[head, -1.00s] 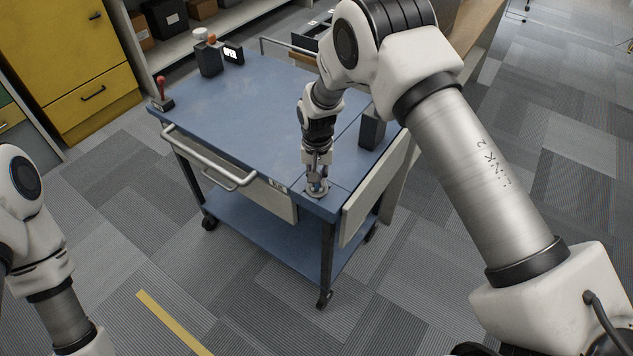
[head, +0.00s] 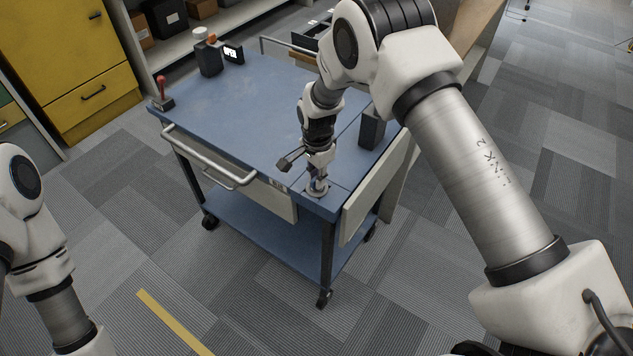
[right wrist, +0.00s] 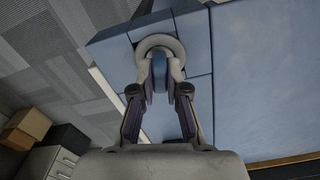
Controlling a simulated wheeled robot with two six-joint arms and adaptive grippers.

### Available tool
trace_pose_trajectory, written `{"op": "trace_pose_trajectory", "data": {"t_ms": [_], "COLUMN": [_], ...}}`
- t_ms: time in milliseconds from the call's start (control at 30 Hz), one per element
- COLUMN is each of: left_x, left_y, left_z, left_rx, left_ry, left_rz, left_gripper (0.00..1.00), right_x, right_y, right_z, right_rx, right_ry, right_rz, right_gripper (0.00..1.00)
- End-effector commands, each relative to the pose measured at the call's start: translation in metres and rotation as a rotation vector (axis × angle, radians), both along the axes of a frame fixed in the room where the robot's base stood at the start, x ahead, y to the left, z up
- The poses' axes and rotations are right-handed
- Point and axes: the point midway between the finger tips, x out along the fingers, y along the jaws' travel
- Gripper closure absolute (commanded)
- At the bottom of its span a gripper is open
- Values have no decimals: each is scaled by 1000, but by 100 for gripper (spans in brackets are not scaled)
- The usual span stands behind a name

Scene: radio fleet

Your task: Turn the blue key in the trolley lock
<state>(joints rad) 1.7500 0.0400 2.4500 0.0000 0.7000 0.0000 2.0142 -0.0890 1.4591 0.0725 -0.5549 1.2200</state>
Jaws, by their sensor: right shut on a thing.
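The trolley lock is a round grey metal ring (head: 317,191) at the near corner of the blue trolley top (head: 262,100); the ring also shows in the right wrist view (right wrist: 173,43). The blue key (right wrist: 159,76) stands upright between my right fingertips in the right wrist view, with its lower end at the lock ring. My right gripper (head: 318,181) points down over the lock and is shut on the key, which it mostly hides in the head view. How far the key is turned cannot be told. My left arm shows at the left edge, but its gripper is out of view.
A dark block (head: 372,130) stands on the trolley's right side, close to my right arm. A red-handled stamp (head: 162,94) and a dark box (head: 209,58) stand at the far left of the top. A metal handle (head: 208,165) runs along the left side.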

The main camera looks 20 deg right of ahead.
Motion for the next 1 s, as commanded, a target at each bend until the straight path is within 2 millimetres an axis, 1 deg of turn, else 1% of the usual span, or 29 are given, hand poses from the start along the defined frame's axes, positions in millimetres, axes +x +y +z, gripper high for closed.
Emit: {"op": "trace_pose_trajectory", "data": {"t_ms": [67, 233, 267, 300, 333, 600, 700, 767, 833, 1000], "left_x": [0, 0, 0, 0, 0, 0, 0, 0, 0, 0], "left_y": [0, 0, 0, 0, 0, 0, 0, 0, 0, 0], "left_z": [0, 0, 0, 0, 0, 0, 0, 0, 0, 0], "left_rx": [0, 0, 0, 0, 0, 0, 0, 0, 0, 0], "left_ry": [0, 0, 0, 0, 0, 0, 0, 0, 0, 0], "left_rz": [0, 0, 0, 0, 0, 0, 0, 0, 0, 0], "left_gripper": [35, 35, 35, 35, 35, 35, 35, 35, 35, 35], "right_x": [0, 0, 0, 0, 0, 0, 0, 1, 1, 1], "right_y": [0, 0, 0, 0, 0, 0, 0, 0, 0, 0], "right_z": [0, 0, 0, 0, 0, 0, 7, 16, 31, 75], "right_rx": [0, 0, 0, 0, 0, 0, 0, 0, 0, 0], "right_ry": [-1, -1, -1, -1, -1, 0, -1, -2, -4, -4], "right_rz": [-57, -64, -64, -63, -63, -61, -61, -61, -61, -61], "right_gripper": [100, 100, 76, 62, 57, 57, 57, 57, 57, 57]}}
